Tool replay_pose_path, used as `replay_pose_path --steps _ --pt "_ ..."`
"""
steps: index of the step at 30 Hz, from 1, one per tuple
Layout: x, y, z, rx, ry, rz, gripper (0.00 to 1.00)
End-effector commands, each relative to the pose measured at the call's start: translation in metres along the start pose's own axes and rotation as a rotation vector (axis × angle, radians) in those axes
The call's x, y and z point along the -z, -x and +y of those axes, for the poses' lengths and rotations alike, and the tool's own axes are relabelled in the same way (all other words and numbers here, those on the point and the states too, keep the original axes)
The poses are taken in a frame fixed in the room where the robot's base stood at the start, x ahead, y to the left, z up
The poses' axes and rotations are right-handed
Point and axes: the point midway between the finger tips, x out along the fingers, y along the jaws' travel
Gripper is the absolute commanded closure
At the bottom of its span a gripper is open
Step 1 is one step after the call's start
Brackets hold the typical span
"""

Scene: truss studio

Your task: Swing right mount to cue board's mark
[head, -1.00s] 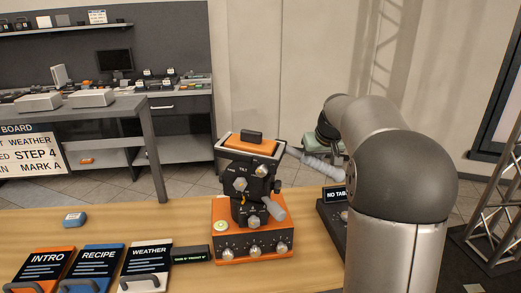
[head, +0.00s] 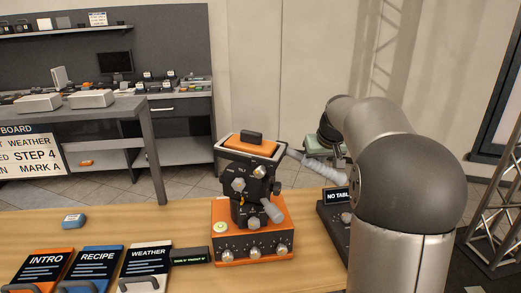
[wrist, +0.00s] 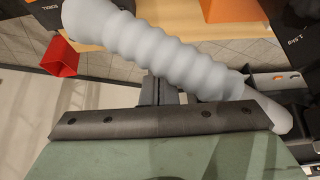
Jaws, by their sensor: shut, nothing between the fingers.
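The camera mount (head: 250,180) stands on the wooden table, with an orange knobbed base, a black head marked TILT and an orange-topped cradle. Its grey ribbed handle (head: 316,165) sticks out to the right. The handle also crosses the wrist view diagonally (wrist: 150,50). My gripper (head: 324,150) is at the handle's outer part; in the wrist view its dark fingers (wrist: 162,92) are shut, empty, and close beside the handle. Contact cannot be told. The cue board (head: 30,152), partly cut off at the left, reads WEATHER, STEP 4 and MARK A.
A dark unit with a NO TABL... sign (head: 337,197) stands right of the mount, partly behind my arm. INTRO (head: 45,264), RECIPE (head: 97,262) and WEATHER (head: 148,258) cards and a small display box (head: 190,256) lie at the front left. The table's left middle is mostly clear.

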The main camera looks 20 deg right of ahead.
Motion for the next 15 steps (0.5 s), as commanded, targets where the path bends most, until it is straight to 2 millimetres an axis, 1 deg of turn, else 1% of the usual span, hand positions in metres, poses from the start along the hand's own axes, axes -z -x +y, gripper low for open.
replay_pose_path --steps 9,15 --pt "0.01 -0.004 0.001 0.0 0.0 -0.001 1.0" --pt "0.014 -0.006 0.002 0.0 0.0 0.001 1.0"
